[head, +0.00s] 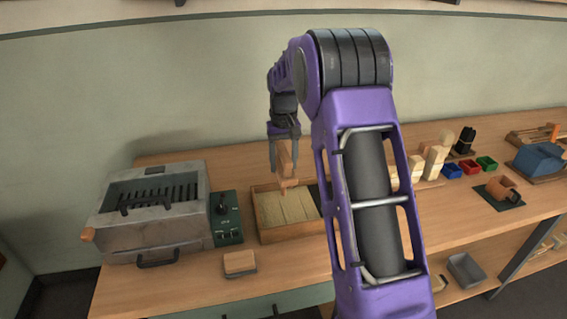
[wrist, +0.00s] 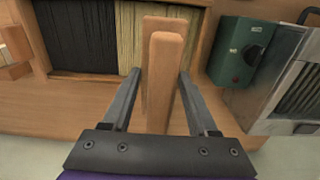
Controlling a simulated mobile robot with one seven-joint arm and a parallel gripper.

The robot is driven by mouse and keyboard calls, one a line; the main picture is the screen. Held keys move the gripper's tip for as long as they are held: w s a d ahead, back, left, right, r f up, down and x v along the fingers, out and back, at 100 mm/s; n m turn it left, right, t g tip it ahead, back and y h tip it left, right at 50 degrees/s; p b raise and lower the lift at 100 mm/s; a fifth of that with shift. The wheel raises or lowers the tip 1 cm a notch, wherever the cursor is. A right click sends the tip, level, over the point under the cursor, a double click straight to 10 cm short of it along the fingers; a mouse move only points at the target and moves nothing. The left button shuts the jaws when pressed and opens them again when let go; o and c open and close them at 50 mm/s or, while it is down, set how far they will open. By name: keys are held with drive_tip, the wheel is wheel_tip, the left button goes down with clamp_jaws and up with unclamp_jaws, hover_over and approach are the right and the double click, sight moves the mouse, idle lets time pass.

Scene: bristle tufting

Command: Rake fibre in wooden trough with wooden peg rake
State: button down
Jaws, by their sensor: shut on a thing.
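The wooden trough (head: 264,236) stands on the bench left of my upper arm, which hides its right part. Pale tan fibre (head: 284,208) lies in it, with a few grooves across its surface. The wrist view also shows dark fibre (wrist: 80,35) beside the pale fibre (wrist: 130,40). My gripper (head: 285,160) points down over the trough, shut on the wooden peg rake (head: 286,168). The rake's handle (wrist: 166,85) stands between the two fingers (wrist: 158,74). The rake's lower end is at or just above the pale fibre; its pegs cannot be made out.
A grey metal machine (head: 155,220) and a green control box (head: 226,218) stand left of the trough. A small wooden block (head: 239,262) lies in front.

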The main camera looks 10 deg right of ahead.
drive_tip(key=shift+f+b, duration=3.65)
drive_tip(key=shift+f, duration=2.45)
drive_tip(key=shift+d, duration=0.1)
drive_tip(key=d+p, duration=0.4)
drive_tip(key=d, duration=2)
drive_tip(key=shift+p, duration=0.35)
drive_tip(key=shift+d, duration=0.15)
drive_tip(key=shift+d, duration=0.1)
drive_tip(key=shift+d+r, duration=0.15)
drive_tip(key=shift+d, duration=0.25)
drive_tip(key=a, duration=2.9)
drive_tip(key=shift+a, duration=0.2)
